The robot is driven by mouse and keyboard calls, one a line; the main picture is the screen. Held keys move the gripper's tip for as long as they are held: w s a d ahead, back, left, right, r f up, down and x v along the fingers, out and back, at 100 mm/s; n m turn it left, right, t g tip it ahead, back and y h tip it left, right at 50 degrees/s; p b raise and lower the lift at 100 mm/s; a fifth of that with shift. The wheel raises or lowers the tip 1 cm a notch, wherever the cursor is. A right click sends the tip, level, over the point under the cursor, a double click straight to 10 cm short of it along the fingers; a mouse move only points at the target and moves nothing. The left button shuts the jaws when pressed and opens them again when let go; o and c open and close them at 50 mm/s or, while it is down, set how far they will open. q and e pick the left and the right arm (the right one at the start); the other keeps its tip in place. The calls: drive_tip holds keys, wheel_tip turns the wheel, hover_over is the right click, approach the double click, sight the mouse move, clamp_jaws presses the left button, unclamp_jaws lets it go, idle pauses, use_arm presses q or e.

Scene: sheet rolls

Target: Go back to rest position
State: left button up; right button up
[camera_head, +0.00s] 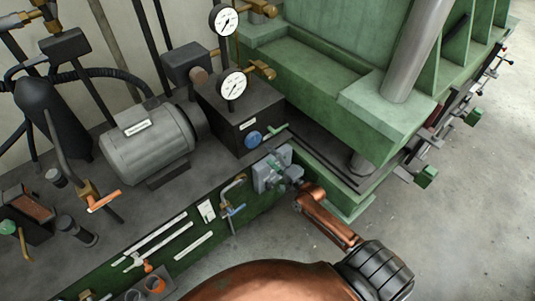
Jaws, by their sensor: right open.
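My right gripper (276,173) is grey and open, at the end of my copper-coloured right arm. It is close in front of the green side panel (185,246) of the machine, by the panel's right end. I cannot tell whether it touches the panel, and nothing is visibly held in it. My left gripper is not in view.
A grey motor (148,142) and a dark box (240,112) with gauges (233,86) stand behind the panel. Grey floor (460,215) is clear at right.

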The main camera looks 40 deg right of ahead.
idle(0.4)
drive_tip(key=s+f+n+g+h, duration=0.1)
drive_tip(key=s+f+n+g, duration=0.2)
drive_tip(key=s+f, duration=0.7)
drive_tip(key=s+f+n+g, duration=0.2)
drive_tip(key=s+f+g, duration=0.15)
drive_tip(key=f, duration=1.15)
drive_tip(key=s+f+n+g+h, duration=0.1)
drive_tip(key=s+f+n+g, duration=0.15)
drive_tip(key=s+f, duration=0.8)
drive_tip(key=s+a+f+n+g, duration=0.2)
drive_tip(key=s+f, duration=0.4)
drive_tip(key=s, duration=0.5)
drive_tip(key=s+a+f+n+g, duration=0.3)
drive_tip(key=s+f, duration=0.4)
drive_tip(key=s, duration=0.4)
drive_tip(key=s+a+f+n+g, duration=0.3)
drive_tip(key=s+a+f+n, duration=0.2)
drive_tip(key=s, duration=0.6)
drive_tip(key=shift+a+f+y, duration=0.3)
drive_tip(key=shift+a+f, duration=0.1)
drive_tip(key=shift+f, duration=0.35)
